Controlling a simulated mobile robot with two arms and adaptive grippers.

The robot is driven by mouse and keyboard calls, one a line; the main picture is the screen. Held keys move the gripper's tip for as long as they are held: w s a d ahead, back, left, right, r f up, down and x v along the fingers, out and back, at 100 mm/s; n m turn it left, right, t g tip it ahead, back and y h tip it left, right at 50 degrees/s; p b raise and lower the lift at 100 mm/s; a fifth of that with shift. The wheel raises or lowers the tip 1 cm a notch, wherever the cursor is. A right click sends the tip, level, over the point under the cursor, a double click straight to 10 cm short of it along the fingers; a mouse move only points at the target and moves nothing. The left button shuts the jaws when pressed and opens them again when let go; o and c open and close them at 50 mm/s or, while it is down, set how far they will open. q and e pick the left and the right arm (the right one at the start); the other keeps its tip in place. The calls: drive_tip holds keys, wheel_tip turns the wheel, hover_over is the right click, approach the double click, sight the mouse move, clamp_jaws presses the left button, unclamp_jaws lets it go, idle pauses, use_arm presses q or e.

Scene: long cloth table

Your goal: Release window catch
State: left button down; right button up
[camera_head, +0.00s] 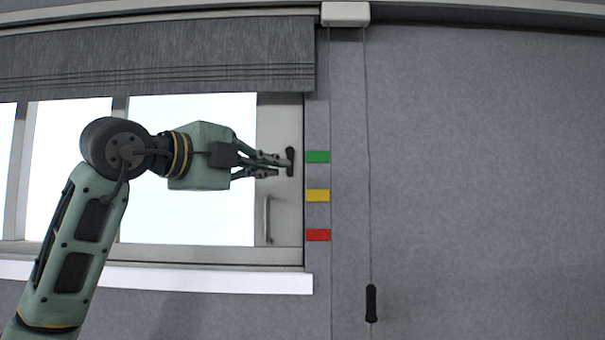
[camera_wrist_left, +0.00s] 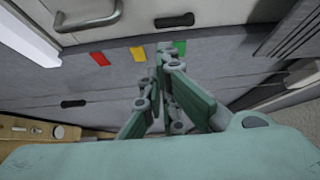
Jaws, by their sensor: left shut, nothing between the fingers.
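The window catch is a small black bar (camera_head: 290,161) on the right side of the pale window frame, standing upright in the head view. It also shows in the left wrist view (camera_wrist_left: 174,20). My left gripper (camera_head: 284,165) points right, with its fingertips close beside the catch; I cannot tell whether they touch it. In the left wrist view the fingertips (camera_wrist_left: 162,55) come together with nothing between them, and a gap shows between them and the catch. A grey bar handle (camera_head: 268,220) is on the frame below the catch. My right gripper is not in view.
Green (camera_head: 317,157), yellow (camera_head: 317,196) and red (camera_head: 318,235) tags sit on the wall right of the frame. A cord with a black pull (camera_head: 371,303) hangs further right. A grey blind (camera_head: 160,55) covers the window top. A white sill (camera_head: 210,280) runs below.

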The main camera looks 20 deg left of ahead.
use_arm(q)
drive_tip(key=p+x, duration=0.5)
drive_tip(key=x, duration=0.3)
drive_tip(key=shift+w+d+r+p, duration=0.15)
drive_tip(key=shift+w+d+p, duration=0.1)
drive_tip(key=shift+w+p, duration=0.15)
drive_tip(key=shift+w+d, duration=0.15)
drive_tip(key=shift+w, duration=0.3)
drive_tip(key=shift+d, duration=0.15)
